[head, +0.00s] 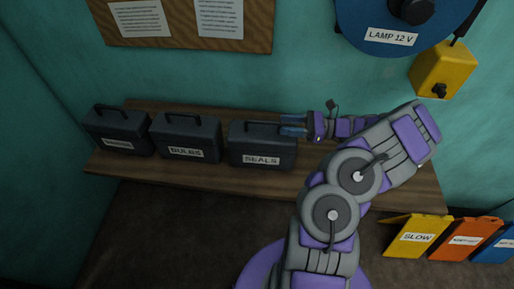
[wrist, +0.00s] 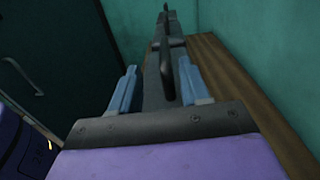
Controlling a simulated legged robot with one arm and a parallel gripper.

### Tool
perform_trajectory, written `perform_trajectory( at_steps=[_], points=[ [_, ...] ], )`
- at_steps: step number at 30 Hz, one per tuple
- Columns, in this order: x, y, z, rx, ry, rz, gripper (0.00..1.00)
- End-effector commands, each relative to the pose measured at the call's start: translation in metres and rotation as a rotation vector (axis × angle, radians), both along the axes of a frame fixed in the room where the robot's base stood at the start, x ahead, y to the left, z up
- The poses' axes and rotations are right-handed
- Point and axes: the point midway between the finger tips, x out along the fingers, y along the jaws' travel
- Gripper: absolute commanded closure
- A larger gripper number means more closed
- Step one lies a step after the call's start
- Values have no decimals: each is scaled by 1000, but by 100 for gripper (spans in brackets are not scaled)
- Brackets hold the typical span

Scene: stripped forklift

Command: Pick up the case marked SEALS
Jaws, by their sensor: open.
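The case marked SEALS (head: 284,150) is a dark grey box with a top handle and a white label. It stands upright on the wooden shelf (head: 210,182), rightmost of three similar cases. My gripper (head: 292,125) is at the right end of its handle, with its blue fingers pointing left. In the wrist view my gripper (wrist: 157,80) is open, one finger on each side of a dark handle bar (wrist: 167,60). The fingers look apart from the bar, though contact is hard to judge.
The case marked BULBS (head: 186,138) stands just left, and another case (head: 118,132) with a hard-to-read label beyond it. A blue LAMP 12 V reel (head: 375,25) and a yellow box (head: 442,70) hang on the wall. Yellow SLOW (head: 416,238) and orange (head: 465,238) signs stand lower right.

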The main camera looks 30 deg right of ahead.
Motion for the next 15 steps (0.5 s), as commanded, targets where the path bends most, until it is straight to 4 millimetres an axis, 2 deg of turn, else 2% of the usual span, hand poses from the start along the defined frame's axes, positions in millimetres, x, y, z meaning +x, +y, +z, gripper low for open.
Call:
perform_trajectory(
  at_steps=[8, 15],
  points=[
    [12, 27, 0, -9, 0, -2, 54],
    [23, 59, 3, -20, 0, 2, 54]
  ],
)
